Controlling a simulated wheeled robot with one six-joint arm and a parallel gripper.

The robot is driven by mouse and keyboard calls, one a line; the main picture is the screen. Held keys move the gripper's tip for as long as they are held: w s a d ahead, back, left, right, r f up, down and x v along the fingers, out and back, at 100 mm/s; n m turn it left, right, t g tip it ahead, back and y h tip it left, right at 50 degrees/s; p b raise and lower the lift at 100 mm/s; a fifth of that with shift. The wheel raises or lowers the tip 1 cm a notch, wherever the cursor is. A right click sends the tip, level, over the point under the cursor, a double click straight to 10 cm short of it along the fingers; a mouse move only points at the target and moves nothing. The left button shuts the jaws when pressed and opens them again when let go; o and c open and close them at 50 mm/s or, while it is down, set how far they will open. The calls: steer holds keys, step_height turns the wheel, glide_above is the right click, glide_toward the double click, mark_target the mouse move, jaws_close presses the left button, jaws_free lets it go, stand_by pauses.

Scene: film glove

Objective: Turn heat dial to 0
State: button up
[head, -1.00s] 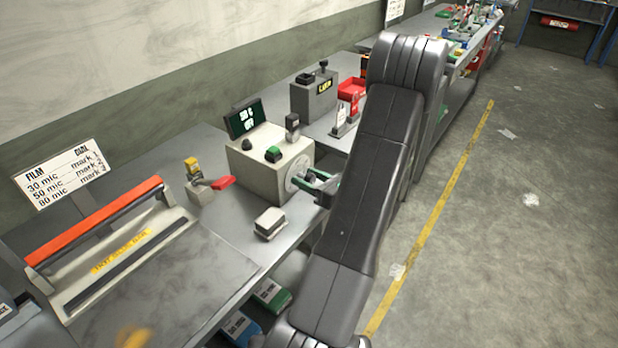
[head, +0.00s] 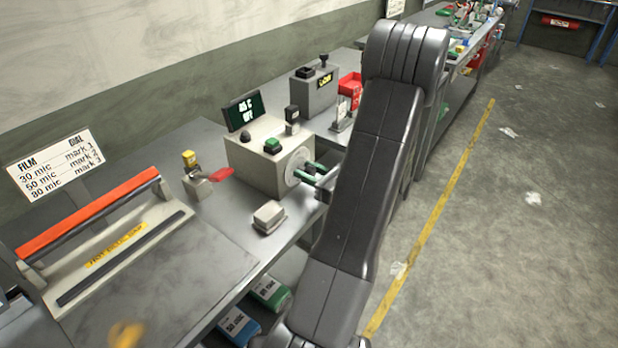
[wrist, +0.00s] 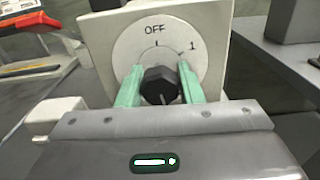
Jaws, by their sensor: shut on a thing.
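The heat dial is a black faceted knob (wrist: 160,86) on a round pale plate (wrist: 124,50) on the side of a cream control box (head: 258,170). The plate shows OFF at the top and 1 to its right; no 0 shows. I cannot tell clearly which mark the knob points at. My gripper (wrist: 160,88) is shut on the knob, one green finger on each side of it. In the head view the green fingers (head: 311,173) reach the plate from the right, and my arm partly blocks the view there.
The box carries a green button (head: 272,146) and a dark display (head: 243,112), whose lower line seems to read OFF. A pale block (head: 269,217) lies in front. A sealer with a red bar (head: 90,212) stands left, a red-handled lever (head: 220,174) between.

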steer(key=n+b, duration=0.2)
steer(key=b, duration=0.1)
steer(key=n+b, duration=0.2)
steer(key=b, duration=0.1)
steer(key=shift+f+n, duration=0.3)
steer(key=shift+f, duration=0.05)
steer(key=n+b, duration=0.4)
steer(key=b, duration=0.2)
steer(key=shift+n, duration=0.3)
steer(key=n+b, duration=0.3)
steer(key=b, duration=0.2)
steer(key=shift+s+n+b, duration=0.1)
steer(key=shift+n+b, duration=0.2)
steer(key=n+b, duration=0.4)
steer(key=b, duration=0.3)
steer(key=shift+f+n, duration=0.1)
steer(key=shift+n, duration=0.2)
steer(key=n+b, duration=0.4)
steer(key=b, duration=0.2)
steer(key=shift+b, duration=0.35)
steer(key=n+b, duration=0.5)
steer(key=b, duration=0.1)
steer(key=n+b, duration=0.3)
steer(key=shift+n, duration=0.3)
steer(key=shift+r+n+b, duration=0.25)
steer(key=shift+n+b, duration=0.15)
steer(key=shift+n, duration=1.4)
